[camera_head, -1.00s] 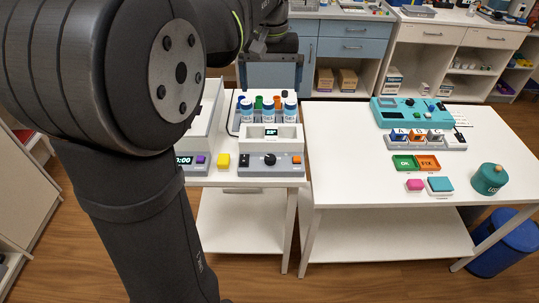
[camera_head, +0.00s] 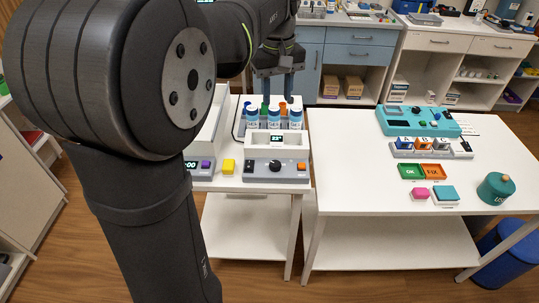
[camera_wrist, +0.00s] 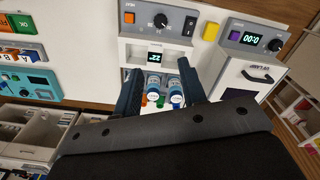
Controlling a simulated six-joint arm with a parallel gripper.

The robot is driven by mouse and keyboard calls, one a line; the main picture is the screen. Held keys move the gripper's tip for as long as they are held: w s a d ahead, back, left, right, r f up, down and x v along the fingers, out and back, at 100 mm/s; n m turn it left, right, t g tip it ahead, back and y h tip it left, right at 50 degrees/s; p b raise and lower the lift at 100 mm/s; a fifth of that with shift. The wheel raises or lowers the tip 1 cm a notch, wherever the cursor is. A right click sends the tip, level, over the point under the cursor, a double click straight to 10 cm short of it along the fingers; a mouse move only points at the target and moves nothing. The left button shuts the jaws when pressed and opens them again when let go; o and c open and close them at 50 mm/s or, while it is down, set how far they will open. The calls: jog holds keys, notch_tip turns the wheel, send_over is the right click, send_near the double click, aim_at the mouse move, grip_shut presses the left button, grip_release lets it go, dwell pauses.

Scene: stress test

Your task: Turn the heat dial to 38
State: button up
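The heat dial (camera_head: 275,166) is a round black knob on the grey front panel of a white tube-heating unit (camera_head: 262,138). The unit's small display (camera_head: 276,139) reads 22. In the wrist view the dial (camera_wrist: 161,20) is near the top, with the display (camera_wrist: 155,57) below it. Capped tubes (camera_head: 274,116) stand in the unit behind the display. My gripper (camera_head: 278,82) is open and empty, above and behind the tubes. In the wrist view my gripper's two fingers (camera_wrist: 158,72) point toward the unit, apart from the dial.
An orange button (camera_head: 302,167) and a black switch (camera_wrist: 189,26) flank the dial. A yellow block (camera_head: 228,166) and another unit with a purple button (camera_head: 205,165) stand to the left. A gap separates this table from the right table (camera_head: 350,160), which holds a teal device (camera_head: 418,121).

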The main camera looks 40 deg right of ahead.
aim_at(275, 163)
notch_tip(275, 163, down, 23)
jog(key=n, duration=1.3)
jog(key=shift+a, duration=0.1)
jog(key=shift+r, duration=0.1)
jog(key=c, duration=0.7)
